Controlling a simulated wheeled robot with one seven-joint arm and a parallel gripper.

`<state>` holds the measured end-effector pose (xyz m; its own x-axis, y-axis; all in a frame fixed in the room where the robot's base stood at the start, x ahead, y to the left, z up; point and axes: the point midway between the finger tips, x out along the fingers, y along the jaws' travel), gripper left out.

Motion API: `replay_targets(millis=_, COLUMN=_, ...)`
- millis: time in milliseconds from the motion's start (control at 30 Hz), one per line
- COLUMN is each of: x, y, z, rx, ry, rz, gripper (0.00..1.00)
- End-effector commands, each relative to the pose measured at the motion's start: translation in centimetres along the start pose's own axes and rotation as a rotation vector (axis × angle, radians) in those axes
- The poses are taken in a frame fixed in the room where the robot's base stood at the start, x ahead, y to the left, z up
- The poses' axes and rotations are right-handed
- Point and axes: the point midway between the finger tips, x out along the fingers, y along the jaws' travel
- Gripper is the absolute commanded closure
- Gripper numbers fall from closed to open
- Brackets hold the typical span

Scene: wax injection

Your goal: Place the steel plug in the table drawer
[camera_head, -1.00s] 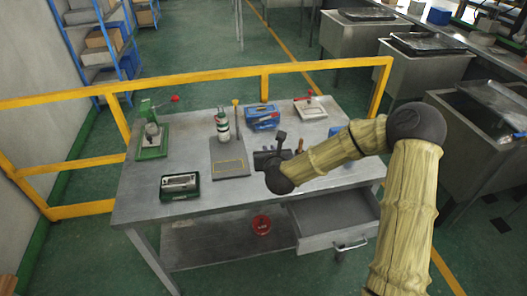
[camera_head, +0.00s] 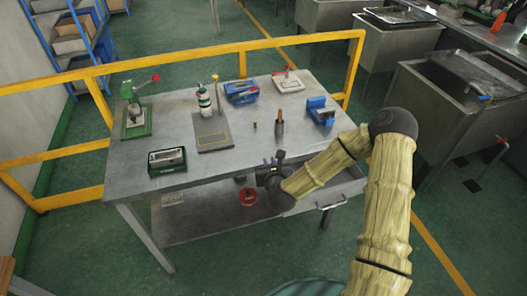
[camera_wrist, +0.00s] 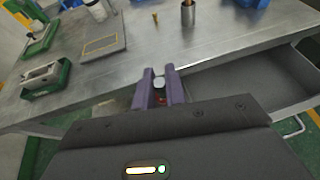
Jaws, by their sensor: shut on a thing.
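My gripper (camera_wrist: 162,90) is shut on the steel plug (camera_wrist: 159,82), a small pale metal piece between its purple fingertips in the wrist view. In the head view my gripper (camera_head: 279,158) is by the front edge of the metal table (camera_head: 225,165), and the plug cannot be made out. The table drawer (camera_wrist: 250,85) is open and looks empty where its inside shows. It lies just right of my fingers in the wrist view. In the head view my arm partly hides the drawer (camera_head: 338,198).
A metal cup with a brown-handled tool (camera_head: 279,127), a small brass piece (camera_head: 254,126) and a blue device (camera_head: 321,111) stand on the table. A green-framed device (camera_head: 167,160) is near the front left. A red bin (camera_head: 248,197) is below. A yellow rail (camera_head: 200,55) runs behind.

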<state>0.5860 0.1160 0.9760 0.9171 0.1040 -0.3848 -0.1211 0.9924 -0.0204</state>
Motion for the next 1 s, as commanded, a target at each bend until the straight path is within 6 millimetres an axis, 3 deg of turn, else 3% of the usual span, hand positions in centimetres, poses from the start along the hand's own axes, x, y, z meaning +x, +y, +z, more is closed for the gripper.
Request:
replay_targets(millis=267, x=-0.7, y=-3.6, z=-7.2, rx=0.022, ry=0.008, rz=-0.037, gripper=1.00)
replay_targets(millis=600, x=-2.7, y=-8.1, z=-17.8, rx=0.059, ry=0.008, rz=-0.086, gripper=1.00)
replay_targets(millis=867, x=-3.1, y=-9.7, z=-24.7, rx=0.075, ry=0.005, rz=-0.108, gripper=1.00)
replay_targets(millis=1000, x=-2.4, y=-9.7, z=-26.1, rx=0.069, ry=-0.002, rz=-0.105, gripper=1.00)
